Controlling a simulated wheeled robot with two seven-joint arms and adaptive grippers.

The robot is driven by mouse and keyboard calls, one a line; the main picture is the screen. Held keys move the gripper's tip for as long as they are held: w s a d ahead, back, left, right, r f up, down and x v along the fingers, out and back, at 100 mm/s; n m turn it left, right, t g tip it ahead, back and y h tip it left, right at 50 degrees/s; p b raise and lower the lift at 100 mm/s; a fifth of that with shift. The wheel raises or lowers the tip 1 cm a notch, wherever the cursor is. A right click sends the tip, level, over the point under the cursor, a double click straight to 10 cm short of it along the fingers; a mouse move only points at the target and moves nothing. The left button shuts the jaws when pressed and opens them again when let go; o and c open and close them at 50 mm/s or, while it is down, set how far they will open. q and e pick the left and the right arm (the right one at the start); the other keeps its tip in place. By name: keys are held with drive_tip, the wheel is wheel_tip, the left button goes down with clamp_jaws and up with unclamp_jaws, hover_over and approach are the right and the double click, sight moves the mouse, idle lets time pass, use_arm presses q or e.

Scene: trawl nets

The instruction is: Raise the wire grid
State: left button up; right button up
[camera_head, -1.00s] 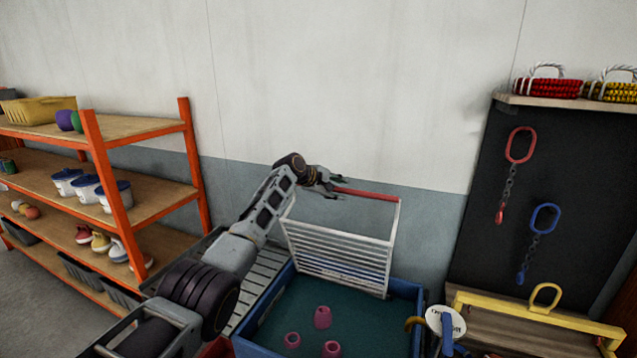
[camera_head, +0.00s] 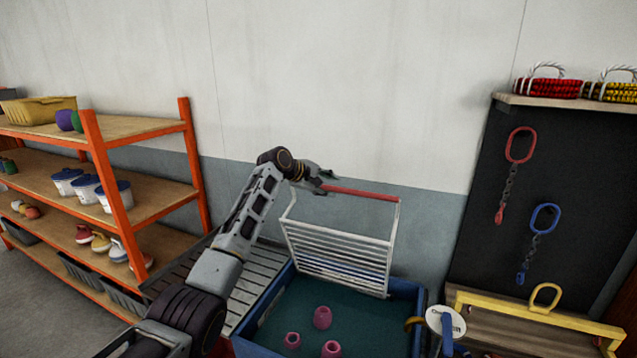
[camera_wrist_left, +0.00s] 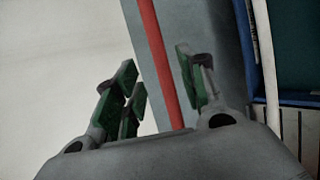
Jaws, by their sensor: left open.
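The white wire grid (camera_head: 335,258) stands tilted up at the back of a blue tub (camera_head: 405,310), with a red bar (camera_head: 365,194) along its top edge. My left gripper (camera_head: 326,180) is at the left end of the red bar. In the left wrist view the fingers of this gripper (camera_wrist_left: 157,82) are spread wide, and the red bar (camera_wrist_left: 152,35) runs between them in the picture. I cannot tell whether a finger touches the bar. My right gripper is not in view.
Several pink rings (camera_head: 322,318) lie in the tub. An orange shelf rack (camera_head: 118,208) stands at the left. A dark board with a red chain sling (camera_head: 519,146) and a blue one (camera_head: 545,218) is at the right. A yellow frame (camera_head: 590,323) sits below it.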

use_arm(q)
drive_tip(key=shift+v, duration=2.15)
drive_tip(key=shift+f, duration=0.1)
